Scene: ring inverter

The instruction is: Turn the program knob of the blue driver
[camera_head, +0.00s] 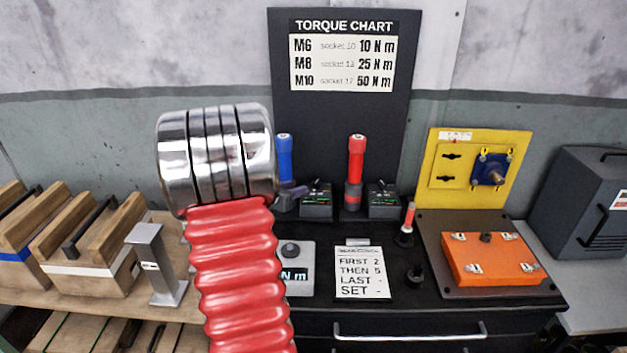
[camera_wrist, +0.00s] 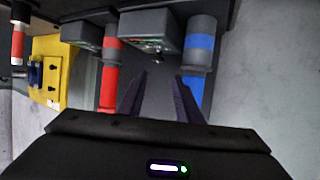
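The blue driver (camera_head: 285,158) stands upright in the head view, its lower part partly covered by my gripper (camera_head: 289,197). Its dark control box (camera_head: 317,204) is just to its right. The wrist view is turned over: the blue driver (camera_wrist: 200,48) is at the upper right and its control box (camera_wrist: 152,28) is left of it. A small dark knob (camera_wrist: 158,58) shows faintly at the box's edge. My gripper (camera_wrist: 160,88) is open, its fingers apart with nothing seen between them. The fingertips point towards the box; whether they touch it I cannot tell.
The red driver (camera_head: 355,165) stands close by, with its own control box (camera_head: 384,203) to its right. A card (camera_head: 361,272) and a small Nm display (camera_head: 294,276) are in front. An orange box (camera_head: 490,259) and a yellow panel (camera_head: 452,165) are at right.

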